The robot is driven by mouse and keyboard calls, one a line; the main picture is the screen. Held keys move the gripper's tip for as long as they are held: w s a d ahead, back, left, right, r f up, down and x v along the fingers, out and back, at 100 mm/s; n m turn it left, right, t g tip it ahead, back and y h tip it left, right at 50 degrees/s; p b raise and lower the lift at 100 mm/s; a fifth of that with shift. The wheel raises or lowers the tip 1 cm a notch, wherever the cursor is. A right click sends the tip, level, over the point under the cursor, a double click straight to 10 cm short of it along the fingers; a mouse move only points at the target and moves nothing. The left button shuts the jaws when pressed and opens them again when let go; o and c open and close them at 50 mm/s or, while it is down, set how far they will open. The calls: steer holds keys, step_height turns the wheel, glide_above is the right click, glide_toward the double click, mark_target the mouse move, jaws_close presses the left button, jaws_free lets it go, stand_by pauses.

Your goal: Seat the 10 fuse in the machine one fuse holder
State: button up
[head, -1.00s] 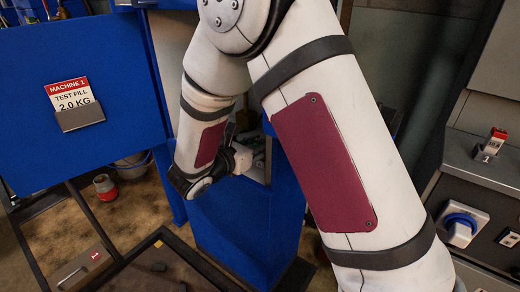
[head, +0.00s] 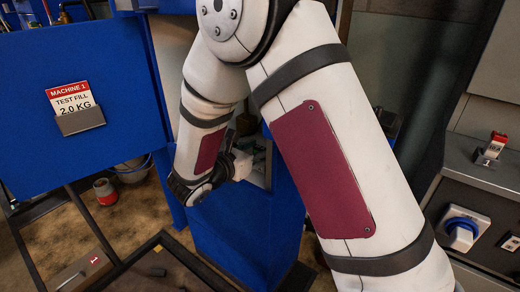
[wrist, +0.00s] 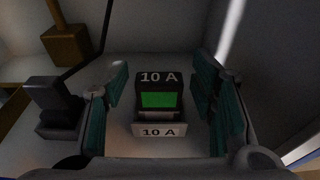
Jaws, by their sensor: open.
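In the wrist view the 10 fuse (wrist: 157,97), a dark block with a green face and "10 A" on top, stands between the teal pads of my open gripper (wrist: 160,101). A gap shows on each side of it. A pale "10 A" label (wrist: 159,130) is in front of its base. In the head view my gripper is mostly hidden at the recess in the blue cabinet (head: 240,238). I cannot make out the machine one fuse holder for certain.
A dark block (wrist: 56,108) stands left of the gripper in the wrist view, with a brown block (wrist: 66,46) behind. In the head view, the Machine 1 card (head: 75,98) is at left. A grey panel (head: 483,180) with a blue knob (head: 462,230) stands at right.

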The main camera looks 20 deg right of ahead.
steer(key=p+v, duration=0.3)
steer(key=v, duration=0.8)
steer(key=shift+s+a, duration=0.2)
steer(key=shift+a, duration=0.1)
steer(key=shift+r, duration=0.1)
